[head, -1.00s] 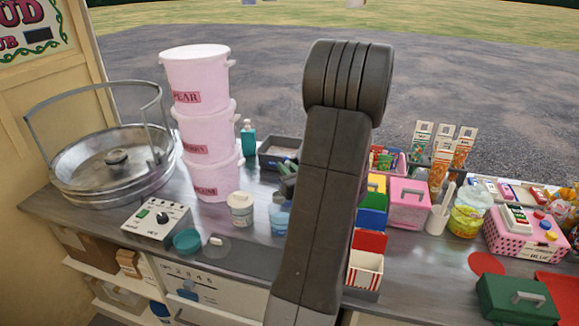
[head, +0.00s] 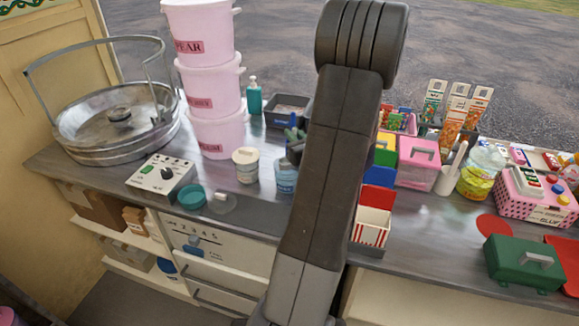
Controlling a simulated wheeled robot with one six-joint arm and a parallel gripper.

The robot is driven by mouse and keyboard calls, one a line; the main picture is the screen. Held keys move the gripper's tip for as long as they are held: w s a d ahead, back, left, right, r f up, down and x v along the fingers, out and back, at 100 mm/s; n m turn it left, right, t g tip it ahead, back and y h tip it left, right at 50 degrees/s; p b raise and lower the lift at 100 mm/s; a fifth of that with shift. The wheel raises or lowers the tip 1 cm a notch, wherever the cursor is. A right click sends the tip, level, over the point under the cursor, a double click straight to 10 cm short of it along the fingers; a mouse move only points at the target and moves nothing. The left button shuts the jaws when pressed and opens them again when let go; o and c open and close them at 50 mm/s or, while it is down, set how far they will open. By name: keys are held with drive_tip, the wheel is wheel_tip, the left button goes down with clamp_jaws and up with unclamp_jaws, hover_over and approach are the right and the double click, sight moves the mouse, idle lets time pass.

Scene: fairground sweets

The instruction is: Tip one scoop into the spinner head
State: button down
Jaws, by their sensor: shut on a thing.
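The spinner is a wide metal bowl (head: 75,140) at the left end of the counter, with a raised rail around its back. The spinner head (head: 120,116) is the small dark round hub at the bowl's centre. Three pink tubs (head: 203,90) are stacked to its right; the top label reads "PEAR". I cannot make out a scoop. My thick dark arm link stands in the middle of the view, and my gripper is hidden behind it. Dark and teal shapes (head: 294,140) show at the arm's left edge, too unclear to name.
A control box (head: 158,182) with a green switch, a teal dish (head: 192,196), a cream jar (head: 246,166) and a blue jar (head: 286,180) stand along the front left. A teal bottle (head: 254,96) is behind. Boxes, including a green one (head: 524,262), crowd the right side.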

drive_tip(key=shift+f+b, duration=3.15)
drive_tip(key=shift+f, duration=0.15)
drive_tip(key=shift+r, duration=0.2)
wheel_tip(320, 180, up, 11)
drive_tip(key=p, duration=0.7)
drive_tip(key=shift+f+p, duration=0.1)
drive_tip(key=shift+p, duration=0.2)
drive_tip(key=shift+f, duration=0.1)
